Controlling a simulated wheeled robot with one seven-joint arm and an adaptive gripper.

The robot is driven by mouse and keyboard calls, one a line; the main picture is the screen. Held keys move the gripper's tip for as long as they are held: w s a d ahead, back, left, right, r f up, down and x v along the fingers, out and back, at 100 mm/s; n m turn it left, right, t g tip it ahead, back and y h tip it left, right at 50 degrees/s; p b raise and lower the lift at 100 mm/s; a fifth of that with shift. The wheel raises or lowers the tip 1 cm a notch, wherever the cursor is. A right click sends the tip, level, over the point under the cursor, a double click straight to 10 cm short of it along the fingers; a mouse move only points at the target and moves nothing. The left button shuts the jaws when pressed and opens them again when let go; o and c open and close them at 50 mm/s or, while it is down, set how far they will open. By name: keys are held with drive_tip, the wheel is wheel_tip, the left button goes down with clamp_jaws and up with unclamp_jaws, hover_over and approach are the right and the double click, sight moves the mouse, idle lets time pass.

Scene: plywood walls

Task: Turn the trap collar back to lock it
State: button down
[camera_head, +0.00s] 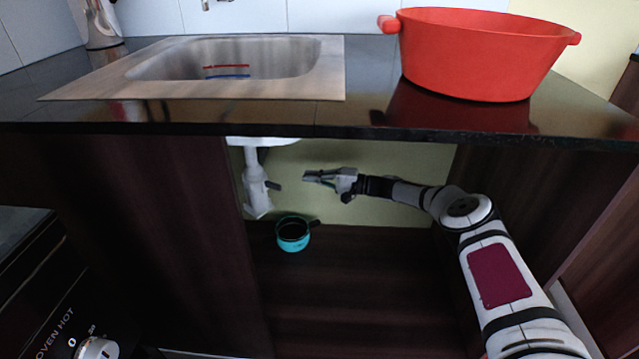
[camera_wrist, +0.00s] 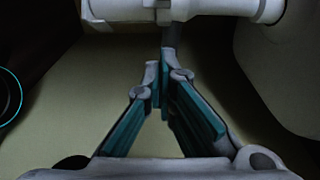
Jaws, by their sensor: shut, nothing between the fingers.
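The white trap pipe (camera_head: 254,190) hangs under the sink inside the open cabinet. A dark grey lever (camera_head: 273,185) sticks out from it to the right, apparently part of the collar. In the wrist view the white pipe (camera_wrist: 200,8) crosses the top, and the grey lever (camera_wrist: 170,36) points down from it towards my fingertips. My gripper (camera_head: 306,177) is right of the pipe in the head view, with a small gap to the lever. In the wrist view my gripper (camera_wrist: 164,78) has its teal-padded fingers brought together and empty. Whether a fingertip touches the lever I cannot tell.
A teal pot (camera_head: 292,236) stands on the cabinet floor below the pipe; its rim shows in the wrist view (camera_wrist: 17,96). The counter edge (camera_head: 330,131) runs above my arm. A red pot (camera_head: 480,60) and the sink (camera_head: 230,62) are on top. The cabinet floor's right part is clear.

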sight(272, 188)
drive_tip(key=s+a+b, duration=0.1)
drive_tip(key=s+a, duration=0.1)
drive_tip(key=a, duration=0.4)
drive_tip(key=shift+s+a, duration=0.25)
drive_tip(key=shift+s, duration=0.1)
idle(0.5)
